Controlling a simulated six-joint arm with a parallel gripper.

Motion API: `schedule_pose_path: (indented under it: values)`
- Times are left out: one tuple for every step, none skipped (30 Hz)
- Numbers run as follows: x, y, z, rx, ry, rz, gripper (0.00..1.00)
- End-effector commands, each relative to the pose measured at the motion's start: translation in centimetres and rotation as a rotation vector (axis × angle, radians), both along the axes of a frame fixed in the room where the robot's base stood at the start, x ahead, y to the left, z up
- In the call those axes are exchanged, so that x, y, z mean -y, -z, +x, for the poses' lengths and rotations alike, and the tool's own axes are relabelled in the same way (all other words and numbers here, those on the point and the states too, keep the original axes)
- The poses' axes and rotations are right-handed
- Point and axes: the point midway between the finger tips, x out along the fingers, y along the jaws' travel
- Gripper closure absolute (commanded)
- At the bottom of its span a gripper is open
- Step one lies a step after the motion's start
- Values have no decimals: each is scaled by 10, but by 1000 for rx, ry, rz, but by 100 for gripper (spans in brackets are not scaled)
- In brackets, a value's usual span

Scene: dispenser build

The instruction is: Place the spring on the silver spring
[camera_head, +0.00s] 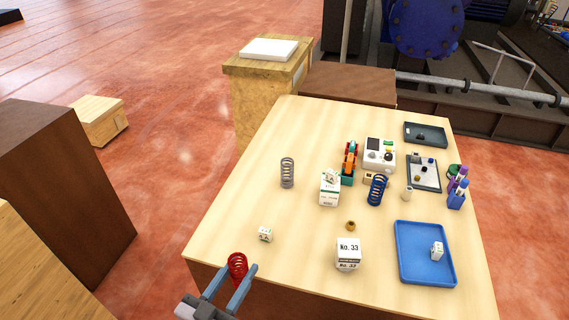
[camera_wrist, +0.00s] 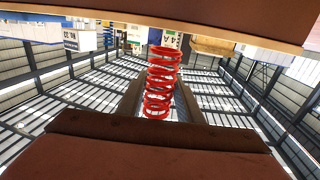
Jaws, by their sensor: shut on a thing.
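My gripper (camera_head: 240,280) is at the front left edge of the table in the head view. It is shut on a red spring (camera_head: 238,266), which also shows between the fingers in the wrist view (camera_wrist: 160,82). The silver spring (camera_head: 287,172) stands upright on the left part of the table, farther back than my gripper and apart from it. A blue spring (camera_head: 377,189) stands to the right of the silver spring.
A small white box (camera_head: 265,234) lies between my gripper and the silver spring. A No. 33 box (camera_head: 348,254), a green-white box (camera_head: 329,188), a blue tray (camera_head: 404,275) and a control box (camera_head: 379,154) stand to the right. The tabletop around the silver spring is clear.

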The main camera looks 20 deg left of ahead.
Motion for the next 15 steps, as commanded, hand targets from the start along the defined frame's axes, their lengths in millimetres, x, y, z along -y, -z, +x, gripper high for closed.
schedule_pose_path:
  values:
    - [15,-6,23,2,64,4,91]
    - [23,-9,34,2,97,4,91]
    - [34,-13,49,2,141,4,91]
    - [43,-16,59,2,174,4,91]
    - [51,-19,70,2,207,5,91]
    - [64,-24,84,2,251,4,91]
    - [73,-27,94,3,283,5,91]
    - [82,-31,104,3,313,5,91]
    - [94,-37,117,3,349,5,91]
    - [103,-42,128,3,375,6,91]
    - [112,-47,138,3,399,5,91]
    - [124,-55,152,3,429,7,91]
    - [132,-61,162,3,447,6,91]
    - [141,-66,172,4,466,6,91]
    - [152,-75,186,5,483,6,91]
